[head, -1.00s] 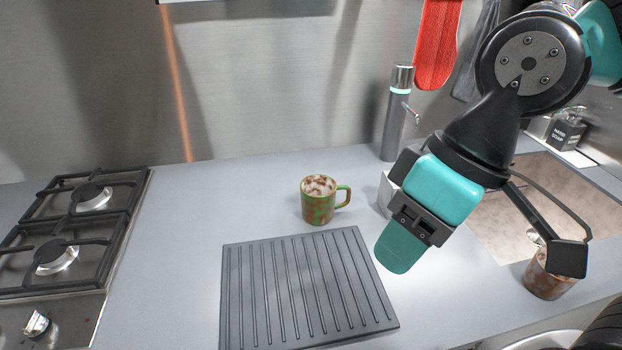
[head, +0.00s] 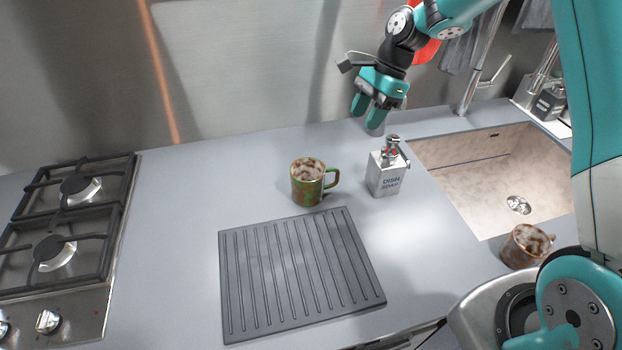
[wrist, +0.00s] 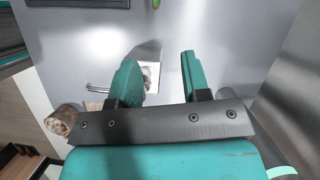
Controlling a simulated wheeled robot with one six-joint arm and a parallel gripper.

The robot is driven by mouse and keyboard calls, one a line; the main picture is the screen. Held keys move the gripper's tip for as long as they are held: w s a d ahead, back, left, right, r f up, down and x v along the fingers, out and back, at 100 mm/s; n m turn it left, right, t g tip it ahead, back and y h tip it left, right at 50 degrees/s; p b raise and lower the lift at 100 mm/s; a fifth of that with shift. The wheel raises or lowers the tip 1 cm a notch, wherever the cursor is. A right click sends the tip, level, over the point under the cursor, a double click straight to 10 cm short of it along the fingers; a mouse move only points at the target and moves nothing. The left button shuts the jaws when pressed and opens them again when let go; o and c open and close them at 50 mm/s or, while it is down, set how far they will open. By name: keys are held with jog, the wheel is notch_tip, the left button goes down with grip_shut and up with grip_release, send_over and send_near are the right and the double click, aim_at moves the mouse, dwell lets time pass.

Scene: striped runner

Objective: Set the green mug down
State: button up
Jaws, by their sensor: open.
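The green mug (head: 307,185) has brown patches and a frothy, brown-flecked top. It stands upright on the grey counter, just behind the ribbed grey drying board, its handle to the right. My gripper (head: 366,113) is up and to the right of it, towards the back wall, clear of the mug. In the wrist view the two teal fingers of my gripper (wrist: 160,68) are apart with nothing held between them. A small green sliver at the top edge of the wrist view may be part of the mug.
A dish soap dispenser (head: 385,172) stands right of the mug. A grey cylinder (head: 375,128) is mostly hidden behind my fingers. A brown mug (head: 526,246) is by the sink (head: 480,165). The ribbed board (head: 300,270) is empty; a stove (head: 65,240) is left.

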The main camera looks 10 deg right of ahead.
jog(key=p, duration=0.4)
send_over(337, 182)
jog(key=w+d, duration=0.2)
jog(key=shift+m, duration=0.3)
jog(key=f, duration=1.1)
jog(key=shift+s+d+f, duration=0.1)
jog(key=shift+d+f, duration=0.1)
jog(key=shift+f, duration=0.1)
jog(key=shift+s+a+f+p, duration=0.25)
jog(key=shift+a+f+p, duration=0.1)
jog(key=shift+f, duration=0.1)
jog(key=p+x, duration=0.2)
jog(key=x, duration=0.1)
jog(key=shift+s+a+f, duration=0.1)
jog(key=shift+s+f, duration=0.1)
jog(key=shift+s, duration=0.05)
jog(key=shift+a+f, duration=0.1)
jog(key=shift+f, duration=0.3)
grip_shut()
